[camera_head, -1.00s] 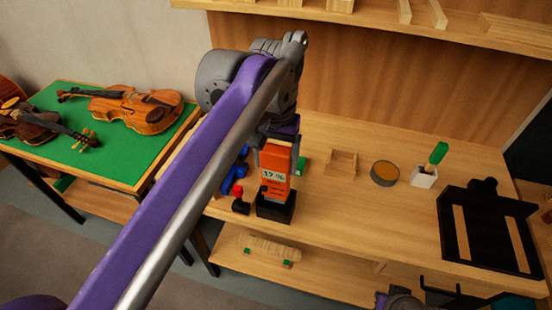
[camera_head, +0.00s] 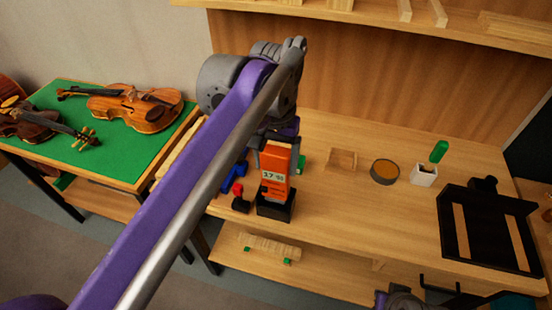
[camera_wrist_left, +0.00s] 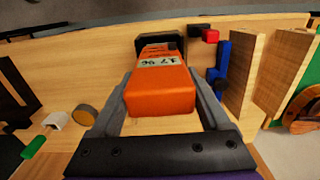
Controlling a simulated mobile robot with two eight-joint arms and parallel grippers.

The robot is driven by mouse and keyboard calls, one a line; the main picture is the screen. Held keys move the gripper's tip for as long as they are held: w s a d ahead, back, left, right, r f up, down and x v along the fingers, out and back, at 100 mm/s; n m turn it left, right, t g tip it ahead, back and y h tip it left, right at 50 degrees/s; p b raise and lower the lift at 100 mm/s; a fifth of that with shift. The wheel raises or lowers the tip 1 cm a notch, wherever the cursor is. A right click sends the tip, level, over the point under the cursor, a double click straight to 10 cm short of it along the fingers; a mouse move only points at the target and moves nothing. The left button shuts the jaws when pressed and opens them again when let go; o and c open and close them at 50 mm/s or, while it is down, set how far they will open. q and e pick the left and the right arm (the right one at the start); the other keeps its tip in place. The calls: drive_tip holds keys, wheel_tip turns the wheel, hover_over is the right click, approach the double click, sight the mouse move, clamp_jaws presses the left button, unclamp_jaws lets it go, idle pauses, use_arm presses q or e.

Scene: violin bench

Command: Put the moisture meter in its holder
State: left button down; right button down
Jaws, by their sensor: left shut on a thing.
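In the left wrist view the orange meter (camera_wrist_left: 160,98) lies between the two grey fingers. The holder (camera_head: 275,210) is a black block around the foot of the meter; it also shows in the left wrist view (camera_wrist_left: 150,40). The meter's lower end appears to be inside the holder, but how deep it sits is hidden.
Blue and red clamp-like pieces (camera_head: 238,190) lie close left of the holder. To the right are a small wooden holder (camera_head: 342,159), a round tin (camera_head: 385,171), a white cup (camera_head: 424,175) with a green-handled tool, and a black tray (camera_head: 488,227). Violins (camera_head: 135,108) lie on the green-topped table.

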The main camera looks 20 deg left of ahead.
sight(276, 151)
use_arm(q)
drive_tip(key=shift+f+b, duration=1.05)
drive_tip(key=shift+f, duration=1)
unclamp_jaws()
wheel_tip(276, 151, up, 11)
drive_tip(key=shift+f+p, duration=0.1)
drive_tip(key=shift+p, duration=0.8)
